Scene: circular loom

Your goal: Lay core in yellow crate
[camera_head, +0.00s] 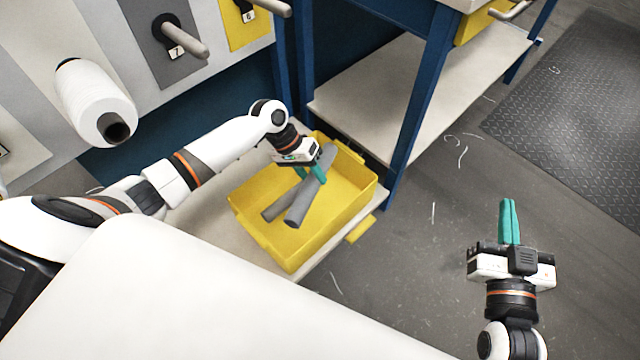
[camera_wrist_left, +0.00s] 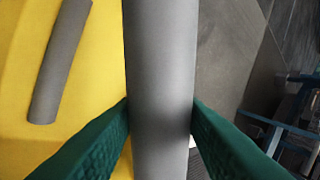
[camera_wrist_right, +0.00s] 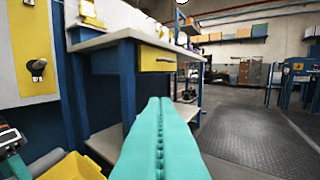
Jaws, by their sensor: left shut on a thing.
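A grey core (camera_head: 309,187) is between the green fingers of my left gripper (camera_head: 312,174), over the yellow crate (camera_head: 285,256). The left wrist view shows the core (camera_wrist_left: 160,60) large, with a finger pressed to each side. A second grey core (camera_head: 279,206) lies in the crate beside it, and also shows in the left wrist view (camera_wrist_left: 60,65). Whether the held core touches the crate floor I cannot tell. My right gripper (camera_head: 509,222) is shut and empty, over the floor at the right; its fingers (camera_wrist_right: 160,140) are together in the right wrist view.
The crate sits on a pale low shelf (camera_head: 220,237). A blue table leg (camera_head: 415,110) stands just right of it. A white yarn bobbin (camera_head: 95,100) and pegs (camera_head: 185,40) stick out from the panel above left. The floor at right is open.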

